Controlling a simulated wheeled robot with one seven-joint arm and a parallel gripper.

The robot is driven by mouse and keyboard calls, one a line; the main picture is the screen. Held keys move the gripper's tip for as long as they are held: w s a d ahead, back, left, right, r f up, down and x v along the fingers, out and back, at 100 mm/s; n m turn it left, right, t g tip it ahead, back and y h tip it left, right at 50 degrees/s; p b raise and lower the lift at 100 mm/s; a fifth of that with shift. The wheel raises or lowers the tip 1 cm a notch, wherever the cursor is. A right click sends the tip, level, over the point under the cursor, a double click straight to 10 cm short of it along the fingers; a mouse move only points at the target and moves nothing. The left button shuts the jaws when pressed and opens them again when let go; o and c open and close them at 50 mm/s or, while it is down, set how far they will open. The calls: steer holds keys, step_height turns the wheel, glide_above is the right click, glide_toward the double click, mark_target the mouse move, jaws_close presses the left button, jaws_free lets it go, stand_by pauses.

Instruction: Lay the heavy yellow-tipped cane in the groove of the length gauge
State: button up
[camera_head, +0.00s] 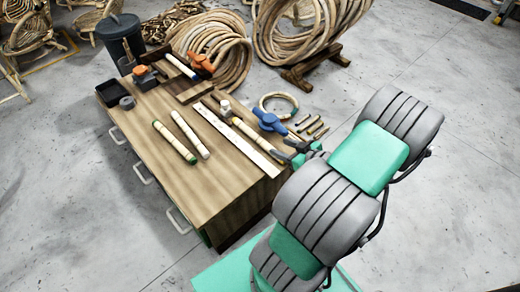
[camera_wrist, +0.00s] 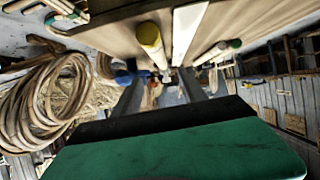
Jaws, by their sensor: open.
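The yellow-tipped cane (camera_head: 252,136) lies on the wooden bench, just right of a long white strip. In the wrist view its thick yellow end (camera_wrist: 150,38) shows at the top, beside the white strip (camera_wrist: 187,30). My gripper (camera_head: 289,150) is at the bench's right side, near the cane's lower end. In the wrist view its two fingers (camera_wrist: 160,90) are apart, with no cane between them. The long white strip (camera_head: 236,138) may be part of the length gauge, but I cannot make out its groove.
A green-tipped cane (camera_head: 175,143) and a pale-tipped cane (camera_head: 190,135) lie left on the bench (camera_head: 225,185). A blue clamp (camera_head: 269,120), a cane ring (camera_head: 279,105) and short pegs lie near my gripper. A blue-tipped cane (camera_head: 180,66) is at the back. The bench front is clear.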

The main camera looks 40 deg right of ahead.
steer(key=w+a+r+n+g+y, duration=0.15)
steer(key=a+g, duration=0.25)
steer(key=a, duration=0.4)
steer(key=w+a+r+n+g+y, duration=0.1)
steer(key=a+r+g, duration=0.25)
steer(key=a, duration=0.45)
steer(key=s+a+r+m+g+h, duration=0.3)
steer(key=s+a+r+m+h, duration=0.1)
steer(key=s+a+r, duration=0.4)
steer(key=shift+s+a, duration=0.25)
steer(key=shift+a, duration=0.55)
steer(key=shift+r, duration=0.1)
